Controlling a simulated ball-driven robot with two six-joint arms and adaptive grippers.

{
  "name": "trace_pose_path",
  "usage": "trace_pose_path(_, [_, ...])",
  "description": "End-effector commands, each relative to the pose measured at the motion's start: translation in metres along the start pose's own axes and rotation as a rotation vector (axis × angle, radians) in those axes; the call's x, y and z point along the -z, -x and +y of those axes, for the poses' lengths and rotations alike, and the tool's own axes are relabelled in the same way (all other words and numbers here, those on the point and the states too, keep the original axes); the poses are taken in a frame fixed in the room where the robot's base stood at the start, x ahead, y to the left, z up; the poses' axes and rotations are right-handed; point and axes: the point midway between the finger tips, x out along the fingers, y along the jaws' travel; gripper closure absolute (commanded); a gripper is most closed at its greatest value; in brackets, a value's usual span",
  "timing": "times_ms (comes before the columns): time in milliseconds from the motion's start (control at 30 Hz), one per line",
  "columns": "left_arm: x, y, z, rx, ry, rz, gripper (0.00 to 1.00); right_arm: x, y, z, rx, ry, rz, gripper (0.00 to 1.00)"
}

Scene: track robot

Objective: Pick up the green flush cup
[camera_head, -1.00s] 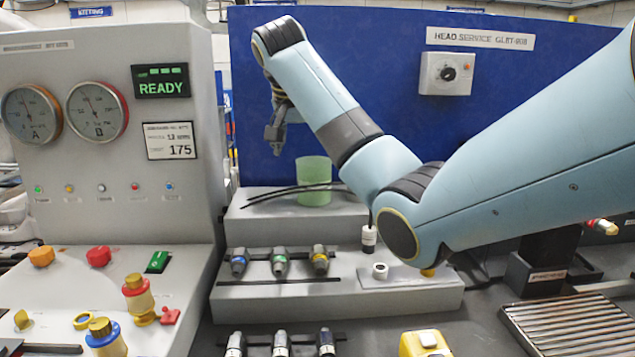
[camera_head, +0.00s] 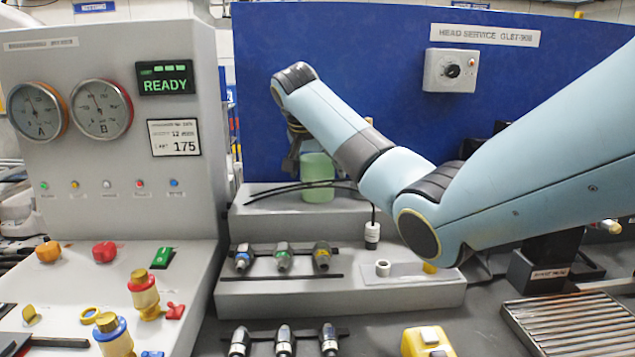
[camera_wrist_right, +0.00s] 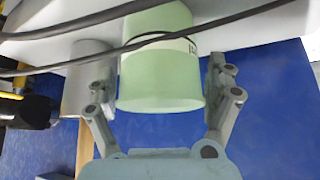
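The pale green flush cup (camera_head: 318,178) stands on the upper grey step at the back, in front of the blue panel. My right gripper (camera_head: 294,163) has come down to its upper left side in the head view. In the right wrist view the cup (camera_wrist_right: 158,60) lies between the two fingers of my right gripper (camera_wrist_right: 160,76). The fingers are apart; a clear gap shows on the right side and a smaller one on the left. A dark band and a label show on the cup. My left gripper is not in view.
Dark cables (camera_head: 272,191) run across the step at the cup and cross it in the wrist view. A grey cylinder (camera_wrist_right: 86,80) shows behind the left finger there. Several nozzles (camera_head: 283,257) lie on the lower step. A grey console (camera_head: 110,150) stands at left.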

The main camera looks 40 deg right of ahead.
Motion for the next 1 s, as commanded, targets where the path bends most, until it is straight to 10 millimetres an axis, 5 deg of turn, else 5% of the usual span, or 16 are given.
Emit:
trace_pose_path(300, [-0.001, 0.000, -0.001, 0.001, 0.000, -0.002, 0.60, 0.000, 0.000, 0.000, 0.000, 0.000, 0.000, 0.58])
trace_pose_path(733, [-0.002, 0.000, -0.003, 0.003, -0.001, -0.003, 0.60, 0.002, 0.003, 0.000, 0.001, -0.001, 0.001, 0.60])
trace_pose_path(1000, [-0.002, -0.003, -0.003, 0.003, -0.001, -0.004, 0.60, 0.029, 0.044, -0.001, 0.003, -0.003, 0.004, 0.60])
